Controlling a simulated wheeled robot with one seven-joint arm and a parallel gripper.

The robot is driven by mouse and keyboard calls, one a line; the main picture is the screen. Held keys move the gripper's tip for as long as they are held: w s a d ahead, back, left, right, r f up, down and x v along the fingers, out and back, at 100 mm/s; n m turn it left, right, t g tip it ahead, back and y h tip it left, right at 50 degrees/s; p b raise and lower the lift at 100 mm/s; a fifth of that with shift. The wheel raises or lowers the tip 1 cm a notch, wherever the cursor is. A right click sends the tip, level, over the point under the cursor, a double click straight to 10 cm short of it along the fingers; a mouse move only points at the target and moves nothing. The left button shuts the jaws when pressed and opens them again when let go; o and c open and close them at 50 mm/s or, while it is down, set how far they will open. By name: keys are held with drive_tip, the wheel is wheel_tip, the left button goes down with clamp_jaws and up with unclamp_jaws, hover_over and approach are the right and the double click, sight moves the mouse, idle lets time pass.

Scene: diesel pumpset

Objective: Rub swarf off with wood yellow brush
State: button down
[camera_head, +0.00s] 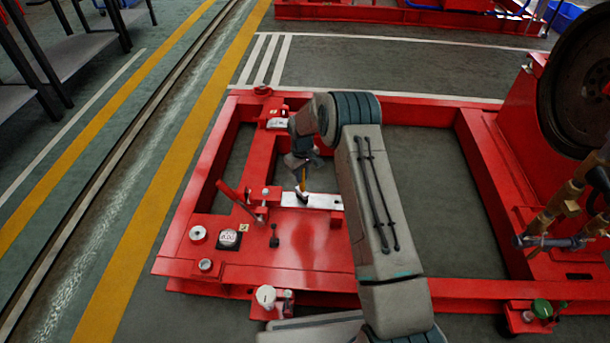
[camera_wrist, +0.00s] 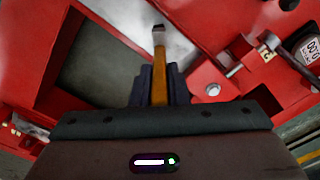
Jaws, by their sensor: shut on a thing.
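My gripper (camera_head: 301,166) is shut on a brush with a yellow wooden handle (camera_head: 301,180). The brush's dark tip points down at the pale metal plate (camera_head: 325,201) on the red frame; I cannot tell whether it touches. In the wrist view the yellow brush (camera_wrist: 159,80) stands out between the dark fingers of my gripper (camera_wrist: 160,86), its dark head over or near the pale plate (camera_wrist: 125,14). I cannot make out swarf on the plate in either view.
The red frame (camera_head: 310,262) carries a red lever (camera_head: 238,202), a gauge (camera_head: 229,240), a small black part (camera_head: 274,237) and clamp blocks near the plate. A large dark wheel (camera_head: 580,80) stands at the right. Floor shows through the frame's openings.

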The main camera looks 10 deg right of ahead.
drive_tip(key=a, duration=0.4)
drive_tip(key=shift+w, duration=0.4)
idle(0.6)
drive_tip(key=s+d+p, duration=0.1)
drive_tip(key=s+d, duration=0.1)
drive_tip(key=d, duration=0.9)
idle(2.7)
drive_tip(key=shift+s+d+f, duration=0.1)
wheel_tip(320, 180, up, 8)
drive_tip(key=p, duration=0.5)
idle(0.3)
